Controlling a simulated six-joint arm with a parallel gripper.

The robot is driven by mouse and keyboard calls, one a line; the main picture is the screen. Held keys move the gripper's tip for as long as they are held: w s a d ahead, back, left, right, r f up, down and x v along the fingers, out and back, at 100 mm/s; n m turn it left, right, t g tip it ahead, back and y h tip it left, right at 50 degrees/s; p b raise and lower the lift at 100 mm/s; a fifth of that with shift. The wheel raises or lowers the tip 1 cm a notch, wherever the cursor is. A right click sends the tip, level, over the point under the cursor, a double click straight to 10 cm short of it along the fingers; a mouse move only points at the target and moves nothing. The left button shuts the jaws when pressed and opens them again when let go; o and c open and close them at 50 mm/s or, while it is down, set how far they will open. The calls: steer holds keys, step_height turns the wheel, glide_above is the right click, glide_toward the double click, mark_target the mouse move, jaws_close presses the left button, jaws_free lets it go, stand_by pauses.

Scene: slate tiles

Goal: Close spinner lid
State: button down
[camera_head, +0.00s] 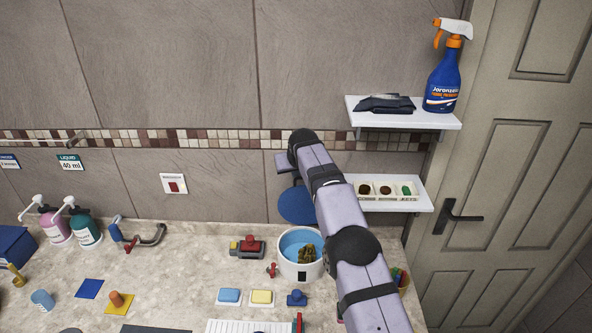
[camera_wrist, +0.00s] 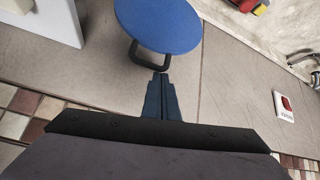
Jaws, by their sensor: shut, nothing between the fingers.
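The spinner is a white round tub (camera_head: 284,268) with a blue inside, standing on the counter with a brownish-yellow clump in it. Its round blue lid (camera_head: 297,205) is open, raised behind the tub and partly hidden by my arm. In the wrist view the lid (camera_wrist: 158,22) shows at the top with a dark loop handle (camera_wrist: 139,62) at its edge. My gripper (camera_wrist: 160,77) is shut and empty, its fingertips right by the handle. I cannot tell whether they touch it. In the head view my arm hides the fingertips.
A shelf (camera_head: 425,207) with small dishes is right of the lid; a higher shelf (camera_head: 420,119) holds a spray bottle (camera_head: 443,75). A red-and-grey device (camera_head: 248,247) sits left of the tub. Sponges (camera_head: 262,297) and small items lie in front. The tiled wall is close behind.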

steer(key=shift+s+f+b, duration=0.1)
steer(key=shift+b, duration=0.45)
steer(key=s+f+t+b, duration=0.5)
steer(key=s+b, duration=0.5)
steer(key=b, duration=2.3)
steer(key=s+f+t+b, duration=0.5)
steer(key=s+b, duration=0.5)
steer(key=b, duration=2.4)
steer(key=shift+f+n+t, duration=0.3)
steer(key=shift+f, duration=0.5)
steer(key=shift+r, duration=0.15)
step_height(320, 180, up, 10)
steer(key=p, duration=0.8)
